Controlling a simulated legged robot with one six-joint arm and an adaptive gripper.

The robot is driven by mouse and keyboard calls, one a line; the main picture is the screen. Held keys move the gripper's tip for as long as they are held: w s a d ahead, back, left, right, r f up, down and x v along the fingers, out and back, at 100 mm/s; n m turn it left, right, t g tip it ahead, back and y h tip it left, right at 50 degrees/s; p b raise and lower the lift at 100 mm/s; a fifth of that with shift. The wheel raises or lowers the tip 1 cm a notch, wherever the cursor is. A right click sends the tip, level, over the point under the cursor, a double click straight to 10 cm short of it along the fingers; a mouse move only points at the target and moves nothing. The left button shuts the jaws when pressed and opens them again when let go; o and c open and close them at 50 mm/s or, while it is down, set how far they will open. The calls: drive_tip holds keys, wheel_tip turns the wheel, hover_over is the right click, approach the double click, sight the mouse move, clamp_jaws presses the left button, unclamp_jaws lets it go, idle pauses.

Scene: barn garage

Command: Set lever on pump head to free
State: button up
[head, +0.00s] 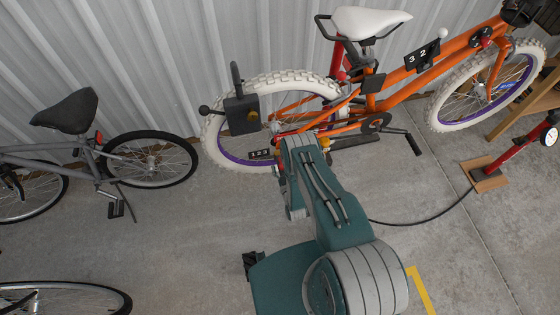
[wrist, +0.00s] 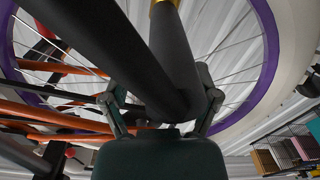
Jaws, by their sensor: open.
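The red floor pump (head: 526,147) stands at the right edge of the head view, with a gauge near its top. Its black hose (head: 430,219) runs left along the floor and passes behind my arm. In the wrist view, my gripper (wrist: 160,92) is open, with one finger on each side of black bars (wrist: 155,70). One bar has a gold band at the top of the picture. These look like the pump head and its lever, but I cannot tell which is which, nor whether the fingers touch them. In the head view, my arm hides the gripper and this spot.
An orange bicycle (head: 430,60) with white tyres and purple rims leans by the corrugated wall. A dark box (head: 240,115) with a ball-ended arm shows at its rear wheel (head: 222,150). A grey bicycle (head: 70,160) stands left. Concrete floor (head: 150,245) is clear between.

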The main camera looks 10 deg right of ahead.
sight(280, 162)
clamp_jaws()
drive_tip(key=shift+r+g, duration=0.15)
drive_tip(key=shift+g, duration=0.15)
drive_tip(key=g, duration=0.1)
drive_tip(key=w+r+g, duration=0.1)
drive_tip(key=g, duration=0.1)
drive_tip(key=shift+r+g, duration=0.3)
drive_tip(key=shift+w+r+g, duration=0.25)
drive_tip(key=shift+w+g, duration=0.05)
drive_tip(key=shift+g, duration=0.6)
drive_tip(key=shift+w+r+g, duration=0.2)
drive_tip(key=shift+w+g, duration=0.1)
drive_tip(key=shift+g, duration=0.6)
